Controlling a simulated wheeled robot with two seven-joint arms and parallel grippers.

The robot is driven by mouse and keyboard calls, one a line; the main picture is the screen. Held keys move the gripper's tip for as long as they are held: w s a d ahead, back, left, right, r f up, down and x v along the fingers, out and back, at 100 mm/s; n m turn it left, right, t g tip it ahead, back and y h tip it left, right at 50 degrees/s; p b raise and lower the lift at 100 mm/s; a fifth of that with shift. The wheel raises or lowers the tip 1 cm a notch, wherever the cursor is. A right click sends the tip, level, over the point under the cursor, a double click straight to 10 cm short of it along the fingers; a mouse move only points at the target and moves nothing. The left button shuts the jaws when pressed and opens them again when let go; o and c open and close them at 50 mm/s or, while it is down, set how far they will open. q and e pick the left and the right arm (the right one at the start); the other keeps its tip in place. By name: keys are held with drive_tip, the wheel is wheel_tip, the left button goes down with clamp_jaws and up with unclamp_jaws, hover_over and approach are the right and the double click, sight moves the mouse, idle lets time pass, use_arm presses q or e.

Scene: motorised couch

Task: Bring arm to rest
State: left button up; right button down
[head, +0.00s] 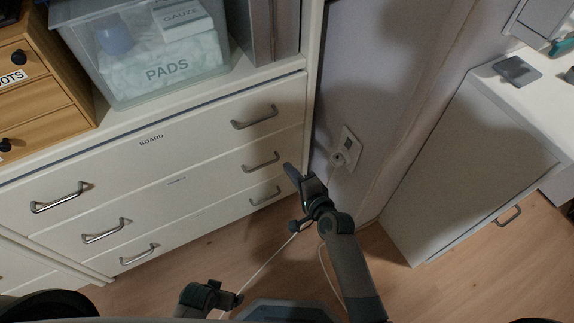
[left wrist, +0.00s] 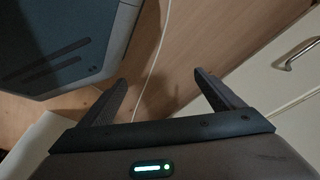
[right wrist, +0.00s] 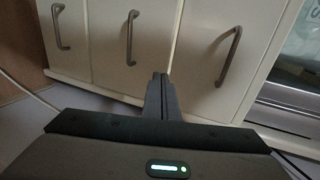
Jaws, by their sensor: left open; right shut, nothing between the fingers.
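My right arm (head: 352,275) reaches up from the bottom of the head view. Its gripper (head: 290,170) is in front of the right end of the white drawer unit (head: 215,185), near the wall. In the right wrist view the right gripper (right wrist: 160,78) has its fingers together with nothing between them, and drawer fronts behind. I cannot tell its exact distance from them. My left gripper (head: 238,299) is low in the head view, partly seen above the floor. In the left wrist view the left gripper (left wrist: 159,80) has its fingers wide apart and empty.
A wall socket (head: 346,148) has a plug in it, and a pale cable (head: 270,262) crosses the wooden floor (head: 225,255). A clear bin (head: 150,60) and a wooden drawer box (head: 45,85) stand on the unit. A white cabinet (head: 470,170) stands at right.

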use_arm(q)
drive_tip(key=shift+s+f, duration=0.15)
drive_tip(key=shift+w+d+r, duration=0.15)
drive_tip(key=shift+w+r, duration=0.05)
drive_tip(key=d+t+p, duration=0.1)
drive_tip(key=p, duration=0.1)
drive_tip(key=w+f+t+p, duration=0.1)
drive_tip(key=d+f+p, duration=0.1)
drive_tip(key=p, duration=0.1)
drive_tip(key=shift+w+d+f+t+h+p, duration=0.15)
drive_tip(key=shift+w+d+t+h+p, duration=0.15)
drive_tip(key=shift+d+t+h, duration=0.1)
use_arm(e)
drive_tip(key=s+d+f+n+g+h, duration=0.3)
drive_tip(key=s+d+f+n, duration=0.4)
drive_tip(key=s+d+f, duration=0.3)
drive_tip(key=s+d+f+n+g+h, duration=0.3)
drive_tip(key=s+d+f+n, duration=0.4)
drive_tip(key=s+d+f, duration=0.4)
drive_tip(key=s+f+g, duration=0.1)
drive_tip(key=s+f, duration=0.5)
drive_tip(key=s, duration=0.3)
drive_tip(key=shift+d, duration=0.15)
drive_tip(key=shift+r, duration=0.1)
